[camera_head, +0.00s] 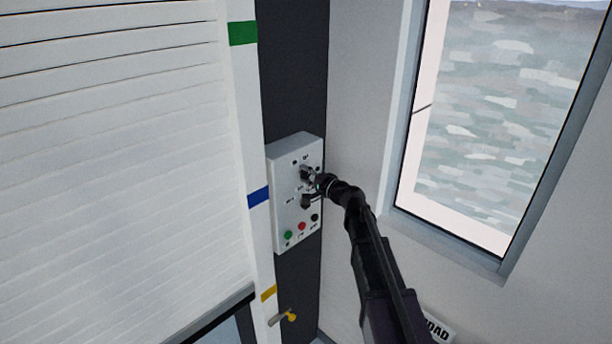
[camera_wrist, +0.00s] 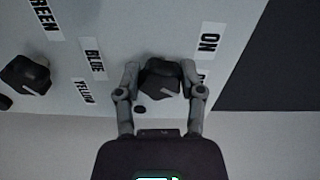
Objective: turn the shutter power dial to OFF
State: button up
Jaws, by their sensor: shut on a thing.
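The shutter power dial (camera_wrist: 160,78) is a black knob on a light grey panel, in the upper middle of the wrist view. My gripper (camera_wrist: 160,86) is shut on it, with one finger on each side. A pale line on the knob slants toward the lower right. An ON label (camera_wrist: 208,41) is above and to the right of the knob. A second label below it is mostly hidden by the right finger, so I cannot read it. In the head view, my gripper (camera_head: 313,181) is at the upper part of the control panel (camera_head: 284,200).
A second black dial (camera_wrist: 27,75) sits to the left, near the GREEN, BLUE and YELLOW labels. Green (camera_head: 288,235), red (camera_head: 301,226) and black (camera_head: 314,217) buttons are low on the panel. A white shutter (camera_head: 120,150) is on the left, a window (camera_head: 480,120) on the right.

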dwell(0.3)
jog(key=o, duration=1.2)
jog(key=shift+w, duration=0.1)
jog(key=shift+c, duration=0.2)
jog(key=v, duration=1.2)
